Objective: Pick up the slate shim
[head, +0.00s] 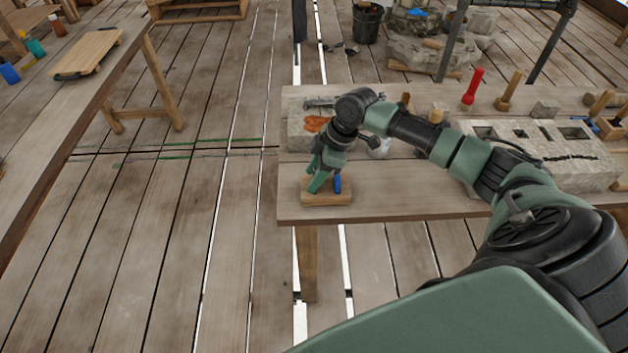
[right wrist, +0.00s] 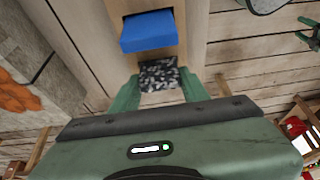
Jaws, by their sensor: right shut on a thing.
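The slate shim (right wrist: 158,74) is a dark, speckled block in the right wrist view. It sits between the two green fingers of my right gripper (right wrist: 158,88), which is shut on it. In the head view my right gripper (head: 320,181) points down at a small wooden block (head: 325,198) near the table's front left corner. The shim itself is hidden there by the fingers. A blue piece (right wrist: 148,31) is beside the shim, apart from the fingers; it also shows in the head view (head: 337,184). I cannot tell whether the shim touches the wooden block. My left gripper is not in view.
The wooden table (head: 400,202) holds a stone block with an orange patch (head: 315,124) behind the gripper. A long stone block with square holes (head: 545,150), a red-handled tool (head: 472,90) and wooden-handled tools stand farther right. Bare tabletop lies right of the wooden block.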

